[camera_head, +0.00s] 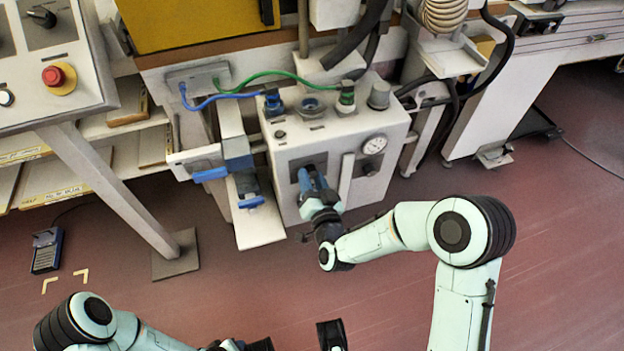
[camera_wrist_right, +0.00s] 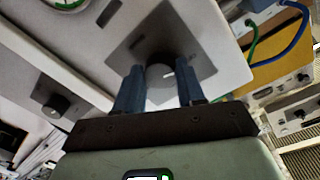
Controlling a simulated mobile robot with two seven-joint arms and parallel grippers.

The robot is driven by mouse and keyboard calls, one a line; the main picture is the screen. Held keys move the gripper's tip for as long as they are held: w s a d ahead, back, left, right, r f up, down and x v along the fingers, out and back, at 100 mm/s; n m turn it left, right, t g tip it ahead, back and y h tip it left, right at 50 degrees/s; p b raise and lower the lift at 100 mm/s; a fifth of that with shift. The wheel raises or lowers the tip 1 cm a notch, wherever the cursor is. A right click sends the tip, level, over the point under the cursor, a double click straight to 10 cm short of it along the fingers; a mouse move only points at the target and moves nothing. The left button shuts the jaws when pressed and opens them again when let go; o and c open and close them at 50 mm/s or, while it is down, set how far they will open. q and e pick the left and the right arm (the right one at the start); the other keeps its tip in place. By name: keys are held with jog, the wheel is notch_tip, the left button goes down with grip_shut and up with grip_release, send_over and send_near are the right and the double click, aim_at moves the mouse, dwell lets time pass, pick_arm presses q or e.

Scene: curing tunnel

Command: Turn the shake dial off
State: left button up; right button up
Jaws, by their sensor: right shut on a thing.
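In the right wrist view, the mark points to the right. My right gripper (camera_head: 309,178) reaches the cabinet front in the head view, and its blue fingers (camera_wrist_right: 160,85) are shut on the dial from both sides. In the head view the fingers mostly hide the dial. My left arm shows at the bottom left; its wrist (camera_head: 240,345) is cut off by the frame edge, and its jaw state cannot be made out.
The pale cabinet (camera_head: 340,130) also carries a pressure gauge (camera_head: 374,144), with blue and green hoses on top. A small shelf with a blue clamp (camera_head: 250,202) juts out left of the dial. A red button (camera_head: 58,77) sits on a panel at left.

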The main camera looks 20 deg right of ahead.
dwell(0.3)
jog(key=o, duration=1)
jog(key=shift+o, duration=0.2)
jog(key=shift+s, duration=0.15)
pick_arm(q)
jog(key=s+d+r+g+p, duration=0.1)
jog(key=s+d+r+p, duration=0.1)
jog(key=s+r+p, duration=0.1)
jog(key=s+d+r+m+h+p, duration=0.1)
jog(key=s+d+r+p, duration=0.2)
jog(key=r, duration=0.4)
jog(key=shift+s+g+h+p, duration=0.3)
jog(key=shift+s+g+p, duration=0.1)
jog(key=shift+p, duration=0.45)
pick_arm(e)
jog(key=s, duration=1.3)
jog(key=shift+r, duration=0.25)
